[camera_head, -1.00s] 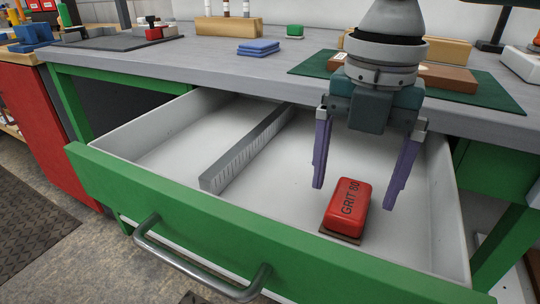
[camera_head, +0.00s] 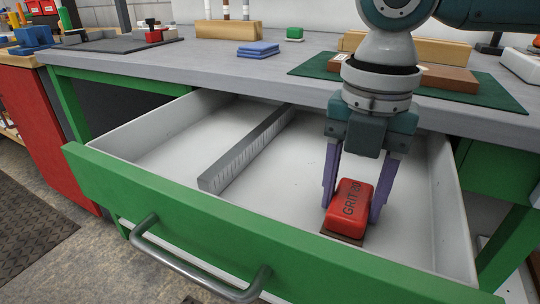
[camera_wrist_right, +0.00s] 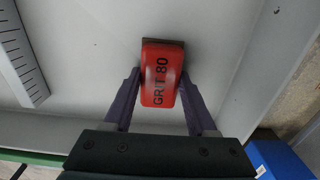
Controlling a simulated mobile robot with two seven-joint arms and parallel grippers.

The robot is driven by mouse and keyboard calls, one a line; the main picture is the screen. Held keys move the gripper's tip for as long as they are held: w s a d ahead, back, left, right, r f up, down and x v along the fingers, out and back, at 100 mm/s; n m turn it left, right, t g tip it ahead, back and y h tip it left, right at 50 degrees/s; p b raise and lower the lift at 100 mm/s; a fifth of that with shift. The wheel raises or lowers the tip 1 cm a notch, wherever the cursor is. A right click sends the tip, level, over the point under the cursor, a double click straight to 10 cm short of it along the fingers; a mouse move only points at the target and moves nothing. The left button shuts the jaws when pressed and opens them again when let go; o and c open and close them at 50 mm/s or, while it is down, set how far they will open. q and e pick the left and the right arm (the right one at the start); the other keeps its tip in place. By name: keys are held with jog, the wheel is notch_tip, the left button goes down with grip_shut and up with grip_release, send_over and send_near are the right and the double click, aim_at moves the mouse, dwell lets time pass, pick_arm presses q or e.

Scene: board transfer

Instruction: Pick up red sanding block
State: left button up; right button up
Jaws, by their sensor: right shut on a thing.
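The red sanding block (camera_head: 350,204), marked GRIT 80, sits in the right part of the open drawer, with a brown base under it. It also shows in the right wrist view (camera_wrist_right: 161,76). My right gripper (camera_head: 352,198) reaches down into the drawer, its purple fingers on both sides of the block. It is shut on the block, and the fingers (camera_wrist_right: 158,88) flank it in the right wrist view. The block appears low, at the drawer floor; whether it touches the floor is hard to tell. My left gripper is not in view.
The green-fronted drawer (camera_head: 215,236) is open, with a grey bar handle. A long grey ruled bar (camera_head: 245,150) lies in it, left of the block. On the bench above are blue pads (camera_head: 258,49), a green mat (camera_head: 492,92) and wooden blocks.

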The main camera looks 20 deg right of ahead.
aim_at(352, 197)
grip_shut()
jog(key=shift+r, duration=0.1)
notch_tip(352, 197, up, 20)
jog(key=p, duration=0.5)
jog(key=shift+p, duration=0.35)
